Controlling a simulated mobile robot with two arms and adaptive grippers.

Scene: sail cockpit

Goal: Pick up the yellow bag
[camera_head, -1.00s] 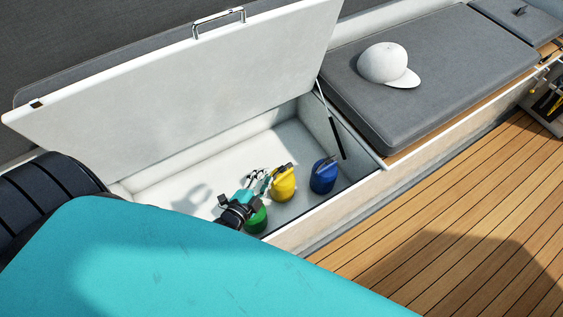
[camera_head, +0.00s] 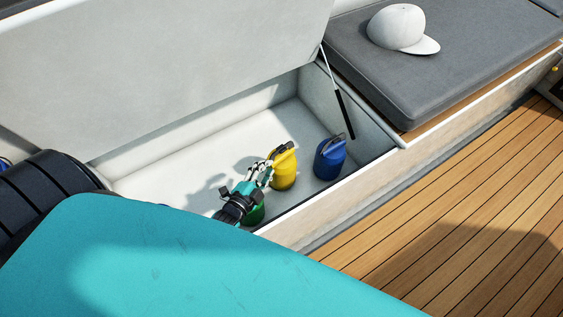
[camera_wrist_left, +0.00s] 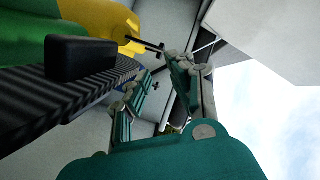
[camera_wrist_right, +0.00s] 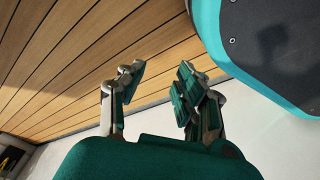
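The yellow bag (camera_head: 283,170) stands upright in the open locker, its dark strap at the top. My left gripper (camera_head: 264,171) is at the left side of the bag's top, its fingers apart; I cannot tell if they touch it. In the left wrist view the yellow bag (camera_wrist_left: 108,17) shows at the upper left, outside the open left fingers (camera_wrist_left: 157,92). A green bag (camera_head: 256,213) sits partly hidden below the left gripper. A blue bag (camera_head: 328,160) stands to the right. My right gripper (camera_wrist_right: 158,85) is open and empty above the deck.
The white locker lid (camera_head: 190,60) is raised behind, held by a strut (camera_head: 344,113). The locker's front wall (camera_head: 335,207) rises before the bags. A white cap (camera_head: 398,28) lies on the grey cushion (camera_head: 430,70). The teak deck (camera_head: 450,210) at right is clear.

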